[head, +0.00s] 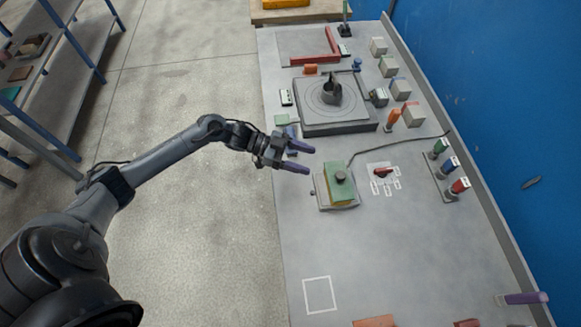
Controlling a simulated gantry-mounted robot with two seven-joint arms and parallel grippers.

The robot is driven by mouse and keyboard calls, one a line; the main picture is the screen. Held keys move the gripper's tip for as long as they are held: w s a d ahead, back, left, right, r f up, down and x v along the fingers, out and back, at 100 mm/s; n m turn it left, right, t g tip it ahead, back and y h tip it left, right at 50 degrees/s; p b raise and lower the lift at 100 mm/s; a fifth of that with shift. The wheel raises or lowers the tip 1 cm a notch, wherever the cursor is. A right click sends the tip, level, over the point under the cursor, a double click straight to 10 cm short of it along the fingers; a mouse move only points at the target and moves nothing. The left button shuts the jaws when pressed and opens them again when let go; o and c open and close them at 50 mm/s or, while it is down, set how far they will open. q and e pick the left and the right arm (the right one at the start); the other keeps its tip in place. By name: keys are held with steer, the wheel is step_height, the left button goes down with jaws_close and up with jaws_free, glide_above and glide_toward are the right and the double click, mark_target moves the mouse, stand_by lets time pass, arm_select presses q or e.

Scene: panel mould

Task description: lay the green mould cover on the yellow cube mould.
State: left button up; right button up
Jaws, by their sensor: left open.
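The green mould cover (337,190) is a flat plate with a dark round knob. It lies over the yellow cube mould (353,187), which shows only as a narrow yellow strip along the cover's side. Both are on a small grey base plate (345,205) on the bench. I cannot tell whether the cover sits fully flat. My left gripper (303,158) is open and empty, with its two purple fingers to the left of the cover and apart from it.
A dark square unit with a round plate (312,120) stands behind the mould on the bench (420,250). A red switch (382,172) and a rack of coloured handles (450,168) are to the right. A white square outline (320,294) marks clear bench in front.

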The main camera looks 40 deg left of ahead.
arm_select(q)
steer(key=s+d+f+n+t+y, duration=0.3)
steer(key=d+f+y, duration=0.3)
steer(key=d+y, duration=0.15)
steer(key=s+n+y, duration=0.1)
steer(key=s, duration=0.2)
steer(key=s+n+g+y, duration=0.1)
steer(key=s+n+y, duration=0.1)
steer(key=s+a+n+g+y, duration=0.1)
steer(key=s+y, duration=0.1)
steer(key=s, duration=0.1)
steer(key=shift+s+f+n, duration=0.1)
steer(key=shift+s+n, duration=0.25)
steer(key=shift+n, duration=0.05)
steer(key=s+a+n+g, duration=0.1)
steer(key=s+g, duration=0.1)
steer(key=s, duration=0.3)
steer(key=s+a+r+n+g+y, duration=0.1)
steer(key=s+g, duration=0.1)
steer(key=s, duration=0.3)
steer(key=shift+s+n+g, duration=0.3)
steer(key=shift+s+n, duration=0.1)
steer(key=shift+d, duration=0.1)
step_height(320, 180, up, 23)
steer(key=p, duration=2.3)
steer(key=shift+f, duration=0.15)
